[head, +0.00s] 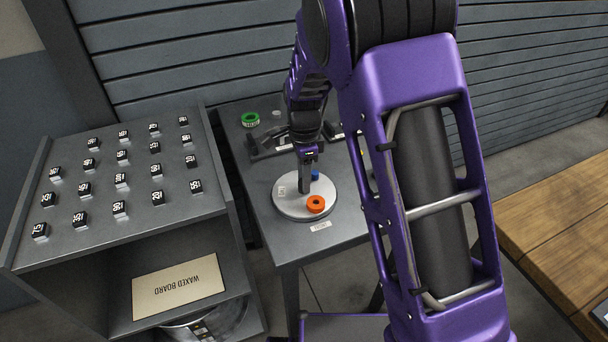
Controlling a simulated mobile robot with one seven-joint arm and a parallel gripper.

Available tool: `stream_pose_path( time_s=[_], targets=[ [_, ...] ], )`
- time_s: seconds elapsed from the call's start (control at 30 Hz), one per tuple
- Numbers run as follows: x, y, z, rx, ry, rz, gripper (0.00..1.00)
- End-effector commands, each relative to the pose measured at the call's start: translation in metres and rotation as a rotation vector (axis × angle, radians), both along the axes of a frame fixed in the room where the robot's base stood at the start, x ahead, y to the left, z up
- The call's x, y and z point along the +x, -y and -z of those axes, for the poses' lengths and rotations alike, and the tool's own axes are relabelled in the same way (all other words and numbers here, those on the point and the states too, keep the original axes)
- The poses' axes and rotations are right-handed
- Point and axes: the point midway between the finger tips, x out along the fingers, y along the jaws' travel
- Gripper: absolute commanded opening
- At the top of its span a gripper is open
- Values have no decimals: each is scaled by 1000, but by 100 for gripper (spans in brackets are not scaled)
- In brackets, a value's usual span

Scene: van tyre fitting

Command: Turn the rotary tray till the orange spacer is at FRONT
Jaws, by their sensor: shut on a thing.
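The rotary tray (287,207) is a round pale disc on the grey table. The orange spacer (316,204), a ring with a dark hole, lies on its near side, a little right of the middle. A small label (320,226) is on the table by the tray's near edge, just beyond the spacer; its writing is too small to read. A blue piece (315,175) sits on the far right of the tray, and a white piece (282,190) on the left. My gripper (304,188) points down at the tray's middle, shut on a part of it that the fingers hide.
A green ring (250,119) and dark parts lie at the back of the table (256,185). A sloped rack (104,200) with several numbered black blocks stands at left, with a waxed board sign (178,286) below. A wooden bench (550,215) is at right.

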Motion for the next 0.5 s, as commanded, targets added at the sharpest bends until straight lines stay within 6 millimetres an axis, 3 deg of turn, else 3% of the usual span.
stream_pose_path(
  time_s=[0.5],
  targets=[
    [1,0,-1,0,2,126,0]
  ],
)
